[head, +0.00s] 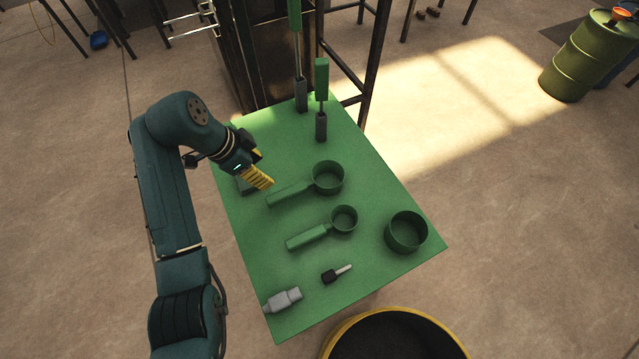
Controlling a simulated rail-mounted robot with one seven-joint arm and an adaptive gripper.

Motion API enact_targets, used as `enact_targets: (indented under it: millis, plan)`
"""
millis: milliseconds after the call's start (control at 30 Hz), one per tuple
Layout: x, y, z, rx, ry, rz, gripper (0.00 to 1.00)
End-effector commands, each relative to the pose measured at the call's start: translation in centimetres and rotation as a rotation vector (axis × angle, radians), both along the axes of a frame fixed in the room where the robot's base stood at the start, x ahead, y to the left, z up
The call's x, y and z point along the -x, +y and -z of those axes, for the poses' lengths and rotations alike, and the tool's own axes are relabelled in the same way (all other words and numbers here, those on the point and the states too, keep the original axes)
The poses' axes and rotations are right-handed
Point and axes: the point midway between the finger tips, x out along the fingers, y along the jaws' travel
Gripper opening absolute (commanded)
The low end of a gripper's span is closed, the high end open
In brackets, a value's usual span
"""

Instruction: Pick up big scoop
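The big scoop (327,178) is a dark green round cup with a long handle (287,194) pointing left. It lies on the green table (385,188), and nothing holds it. My gripper (264,184) has yellow fingers and hangs over the table's left part, just up and left of the scoop's handle end. The fingers overlap in this view, so I cannot tell whether they are open or shut, and no object shows between them. A smaller scoop (343,219) with a lighter green handle lies below the big one in the picture.
A round green pot (406,232) stands near the table's right corner. A small black-and-grey tool (336,274) and a grey fitting (283,300) lie in front. Two upright green-handled tools (321,82) stand at the back. A yellow-rimmed barrel (396,318) is below the table edge.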

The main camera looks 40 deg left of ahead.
Motion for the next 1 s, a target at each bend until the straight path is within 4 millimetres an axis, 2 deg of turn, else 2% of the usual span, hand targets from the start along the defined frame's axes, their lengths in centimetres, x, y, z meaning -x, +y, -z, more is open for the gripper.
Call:
enact_targets:
  millis: [33,300,567,800,1000]
  plan:
    - [-0.4,-0.5,1.6,0.005,0.004,0.004,0.61]
    - [-2.6,-1.6,7.4,0.001,0.003,0.003,0.61]
    - [-3.4,-2.2,9.8,0.0,0.001,0.002,0.61]
    - [-4.2,-3.4,13.6,0.0,0.001,0.003,0.61]
    - [-4.4,-3.4,13.8,-0.003,0.0,0.001,0.61]
